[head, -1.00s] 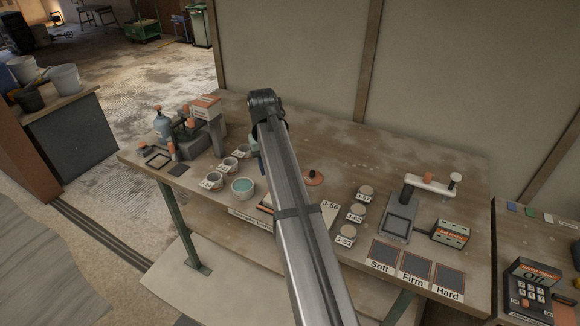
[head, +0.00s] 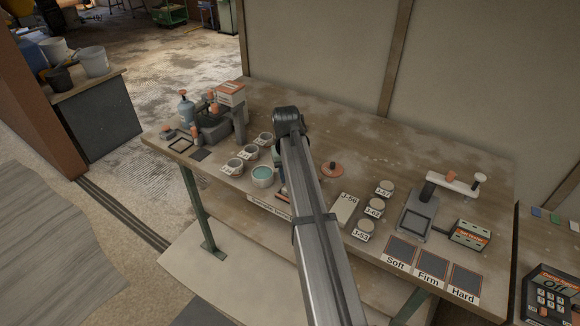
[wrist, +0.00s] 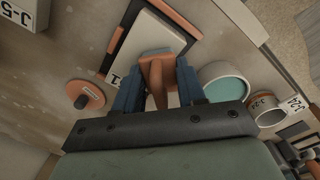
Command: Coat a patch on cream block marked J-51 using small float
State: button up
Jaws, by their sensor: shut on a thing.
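My gripper (wrist: 158,80) is shut on the small float, whose orange-brown handle (wrist: 157,72) stands between the blue fingers. The float's working face is not clear to see. Beneath it lies a cream block (wrist: 147,35) in a dark and orange surround; its label is mostly covered, with only a "1" showing. I cannot tell whether the float touches the block. In the head view my arm hides the gripper and most of this block. A bowl of teal material (wrist: 228,85) stands right of the fingers; it also shows in the head view (head: 262,176).
An orange disc with a dark knob (wrist: 82,97) lies left of the fingers. Block J-56 (head: 344,208) and round pieces J-57 (head: 386,186), J-62 (head: 375,205) and J-53 (head: 365,227) sit to the right. Labelled cups (head: 250,153) stand left. The table's back (head: 370,135) is clear.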

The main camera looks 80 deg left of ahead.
jog(key=w+d, duration=0.3)
jog(key=s+a, duration=0.3)
jog(key=shift+a, duration=0.1)
jog(key=shift+w+a, duration=0.2)
jog(key=shift+a, duration=0.05)
jog(key=shift+w+d, duration=0.2)
jog(key=shift+w, duration=0.35)
jog(key=shift+w+d, duration=1.05)
jog(key=shift+d, duration=0.05)
jog(key=shift+s+a, duration=1.4)
jog(key=shift+a, duration=0.2)
jog(key=shift+d+r, duration=0.15)
jog(key=shift+r, duration=3.9)
